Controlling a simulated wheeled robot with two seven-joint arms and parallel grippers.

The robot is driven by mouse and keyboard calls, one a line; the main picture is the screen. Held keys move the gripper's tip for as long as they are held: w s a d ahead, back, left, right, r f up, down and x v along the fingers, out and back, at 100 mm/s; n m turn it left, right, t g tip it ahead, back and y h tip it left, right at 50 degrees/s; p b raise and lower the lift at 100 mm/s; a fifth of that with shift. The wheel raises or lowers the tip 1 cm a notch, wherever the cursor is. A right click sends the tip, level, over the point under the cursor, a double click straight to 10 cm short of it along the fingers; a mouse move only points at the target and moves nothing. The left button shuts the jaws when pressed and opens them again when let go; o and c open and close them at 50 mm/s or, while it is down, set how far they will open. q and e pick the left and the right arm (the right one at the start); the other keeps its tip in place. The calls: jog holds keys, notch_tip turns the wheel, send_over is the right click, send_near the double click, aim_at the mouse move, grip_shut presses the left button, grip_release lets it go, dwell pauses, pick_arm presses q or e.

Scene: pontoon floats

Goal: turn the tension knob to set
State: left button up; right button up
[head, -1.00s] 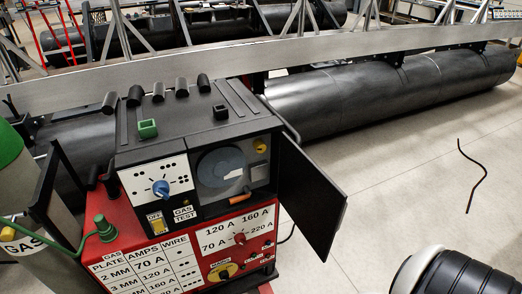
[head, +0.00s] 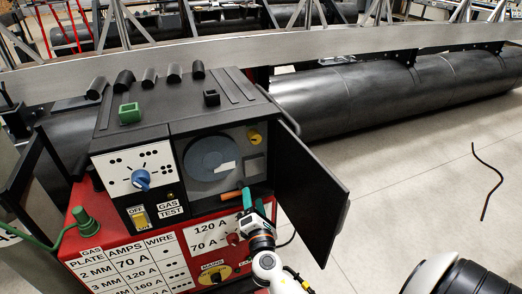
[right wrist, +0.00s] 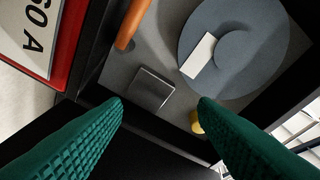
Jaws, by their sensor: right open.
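A yellow knob (head: 254,137) is inside the open wire compartment of the red and black welding machine (head: 75,240), right of the grey spool (head: 208,158). No label on it is readable. It also shows in the right wrist view (right wrist: 196,123), partly hidden by the right-hand finger. My right gripper (head: 254,203) is open with green fingers, in front of the compartment's lower right part and below the knob. In the right wrist view the gap between the fingertips (right wrist: 160,101) is empty and faces the compartment. The left gripper is not in view.
The compartment's black door (head: 312,205) stands open to the right of my gripper. An orange handle (head: 235,194) sticks out below the spool. A blue knob (head: 141,179) is on the white panel at left.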

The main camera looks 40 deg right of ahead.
jog(key=n+t+h, duration=0.1)
jog(key=t+h, duration=0.1)
send_near(255, 141)
jog(key=p+x, duration=0.3)
jog(key=x, duration=0.4)
jog(key=shift+r, duration=0.1)
jog(key=shift+x, duration=0.85)
jog(key=c, duration=1)
